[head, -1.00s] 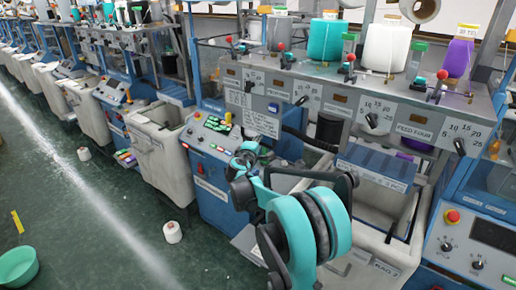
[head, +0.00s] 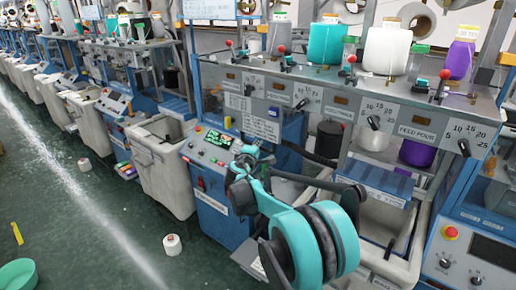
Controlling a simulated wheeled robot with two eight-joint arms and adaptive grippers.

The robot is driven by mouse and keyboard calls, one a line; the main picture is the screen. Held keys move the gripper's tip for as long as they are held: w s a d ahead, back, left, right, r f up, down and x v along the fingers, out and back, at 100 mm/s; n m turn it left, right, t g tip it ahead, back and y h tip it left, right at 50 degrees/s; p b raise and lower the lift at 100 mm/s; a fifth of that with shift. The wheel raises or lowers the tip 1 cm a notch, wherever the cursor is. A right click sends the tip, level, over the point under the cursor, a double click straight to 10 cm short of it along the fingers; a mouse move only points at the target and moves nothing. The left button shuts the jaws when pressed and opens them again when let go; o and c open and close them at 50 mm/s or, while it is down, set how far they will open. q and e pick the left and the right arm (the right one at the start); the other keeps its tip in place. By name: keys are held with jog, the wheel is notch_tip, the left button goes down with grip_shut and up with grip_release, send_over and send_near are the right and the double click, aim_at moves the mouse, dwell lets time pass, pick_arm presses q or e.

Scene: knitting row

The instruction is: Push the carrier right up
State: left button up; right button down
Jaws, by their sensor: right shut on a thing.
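My right gripper (head: 246,163) is in the middle of the head view, with its turquoise and black arm reaching in from the bottom. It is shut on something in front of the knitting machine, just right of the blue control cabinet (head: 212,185). The held part is small and mostly hidden by the fingers, so I cannot make out its shape or whether it is the carrier. A black bar (head: 308,153) runs along the machine front to the right of the gripper. My left gripper is not in view.
Turquoise (head: 325,42), white (head: 387,50) and purple (head: 460,60) yarn cones stand on the machine's top shelf. A fallen-free floor strip lies left, with a white cone (head: 172,245) and a green tub (head: 17,274). A pale bin (head: 160,165) stands left of the cabinet.

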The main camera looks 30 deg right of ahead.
jog(key=c, duration=1.6)
grip_release()
jog(key=shift+w+r, duration=0.1)
jog(key=shift+r, duration=0.2)
jog(key=shift+o, duration=0.3)
jog(key=shift+a, duration=0.1)
jog(key=v, duration=1.2)
jog(key=shift+f, duration=0.15)
